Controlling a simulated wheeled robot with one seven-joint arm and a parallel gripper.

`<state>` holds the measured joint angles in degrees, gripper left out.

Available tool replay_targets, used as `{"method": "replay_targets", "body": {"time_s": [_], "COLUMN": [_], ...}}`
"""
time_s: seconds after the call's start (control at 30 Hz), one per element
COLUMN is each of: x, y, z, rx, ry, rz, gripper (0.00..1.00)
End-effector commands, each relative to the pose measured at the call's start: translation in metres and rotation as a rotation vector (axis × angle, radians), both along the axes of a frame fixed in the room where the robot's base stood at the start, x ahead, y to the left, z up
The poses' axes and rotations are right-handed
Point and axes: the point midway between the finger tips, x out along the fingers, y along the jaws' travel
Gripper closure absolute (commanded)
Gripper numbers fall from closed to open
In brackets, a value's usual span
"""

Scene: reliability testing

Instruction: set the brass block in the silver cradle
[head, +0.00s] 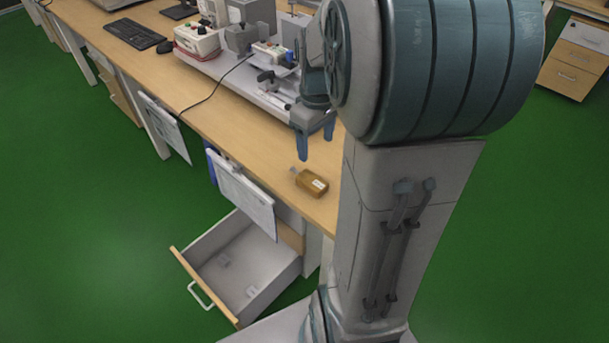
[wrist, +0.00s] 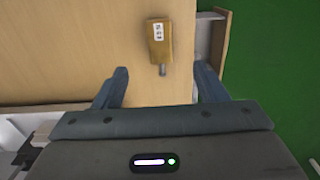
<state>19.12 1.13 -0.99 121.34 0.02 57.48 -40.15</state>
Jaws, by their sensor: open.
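The brass block (head: 312,183) lies flat on the wooden bench top near its front edge, with a white label on top and a small grey stub at one end. In the wrist view the brass block (wrist: 158,45) is ahead of the fingers, stub toward me. My gripper (head: 315,147) is open and empty above the bench, apart from the block; its fingers also show in the wrist view (wrist: 161,76). I cannot clearly pick out the silver cradle; a metal fixture (head: 268,80) stands on the pale base plate behind my gripper, partly hidden by my arm.
An open drawer (head: 240,262) juts out below the bench's front edge. Clipboards (head: 243,196) hang on that edge. A cable (head: 212,97) crosses the bench top. A control box (head: 197,40) and a keyboard (head: 134,33) sit farther back. Bench around the block is clear.

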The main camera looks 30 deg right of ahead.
Motion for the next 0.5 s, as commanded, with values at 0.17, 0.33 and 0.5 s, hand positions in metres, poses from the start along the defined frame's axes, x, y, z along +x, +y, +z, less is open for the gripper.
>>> {"method": "replay_targets", "body": {"time_s": [0.17, 0.33, 0.5], "x": [-0.001, 0.000, 0.000], "y": [0.000, 0.001, 0.001], "z": [-0.032, -0.065, -0.081], "rx": [0.002, 0.002, 0.001], "ry": [0.006, 0.006, 0.004], "rz": [0.001, 0.000, -0.001], "gripper": [0.35, 0.35, 0.35]}}
